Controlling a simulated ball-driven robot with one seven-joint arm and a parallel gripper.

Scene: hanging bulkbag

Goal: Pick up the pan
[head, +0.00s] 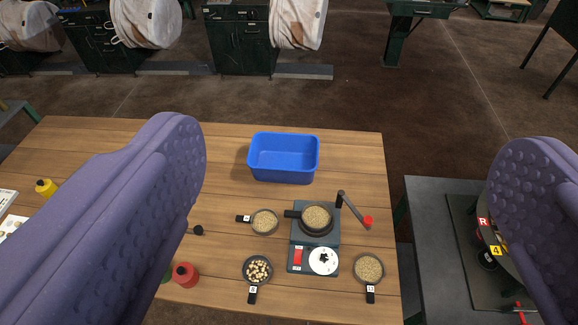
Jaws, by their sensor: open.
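Several small dark pans are on the wooden table. One pan of tan grains (317,217) rests on a teal device (302,240) with a white dial, its handle pointing left. A second grain pan (264,222) lies to its left, with a labelled handle. A third pan (257,270) holds pale and brown pieces at the front. A fourth grain pan (368,268) lies at the front right. Which one is meant, I cannot tell. My gripper (345,140) is open and empty, its two purple fingers wide apart at left and right, above and short of the pans.
A blue bin (284,158) stands behind the pans. A red bottle (186,275) and yellow bottle (46,187) stand left. A grey table (430,220) is at right, past a gap. My left finger hides part of the wooden table.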

